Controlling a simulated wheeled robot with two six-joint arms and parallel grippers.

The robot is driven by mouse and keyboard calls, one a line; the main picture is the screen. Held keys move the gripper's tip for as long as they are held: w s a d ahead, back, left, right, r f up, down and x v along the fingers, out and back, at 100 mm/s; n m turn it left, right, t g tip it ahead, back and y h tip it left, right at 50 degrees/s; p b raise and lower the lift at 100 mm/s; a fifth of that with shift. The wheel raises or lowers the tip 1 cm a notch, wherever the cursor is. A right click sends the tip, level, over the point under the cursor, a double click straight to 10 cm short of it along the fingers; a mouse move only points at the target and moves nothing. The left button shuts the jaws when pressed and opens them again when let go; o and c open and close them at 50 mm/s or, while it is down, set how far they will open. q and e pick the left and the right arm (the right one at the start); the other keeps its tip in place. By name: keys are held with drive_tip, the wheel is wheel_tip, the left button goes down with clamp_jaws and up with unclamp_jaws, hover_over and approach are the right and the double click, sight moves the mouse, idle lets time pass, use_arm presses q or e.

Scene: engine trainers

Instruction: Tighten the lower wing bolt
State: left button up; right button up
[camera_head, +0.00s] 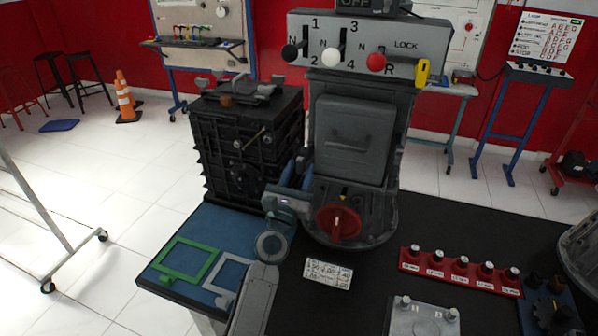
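A black ribbed engine block (215,155) stands on a blue board at left centre. My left arm comes up from the bottom, and my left gripper (298,182) is at the block's lower right side, beside the grey housing (350,145). Its fingertips are small and partly lost against the housing, so its opening is unclear. My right gripper is not in view.
The grey housing has a red rotary knob (338,222) low on its front and a lever panel (365,45) above. Green (188,260) and grey frames lie on the blue board (205,220). A red strip of knobs (460,270) and a label card (328,273) lie on the dark table.

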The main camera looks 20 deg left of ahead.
use_arm(q)
drive_tip(key=shift+c, duration=0.5)
clamp_jaws()
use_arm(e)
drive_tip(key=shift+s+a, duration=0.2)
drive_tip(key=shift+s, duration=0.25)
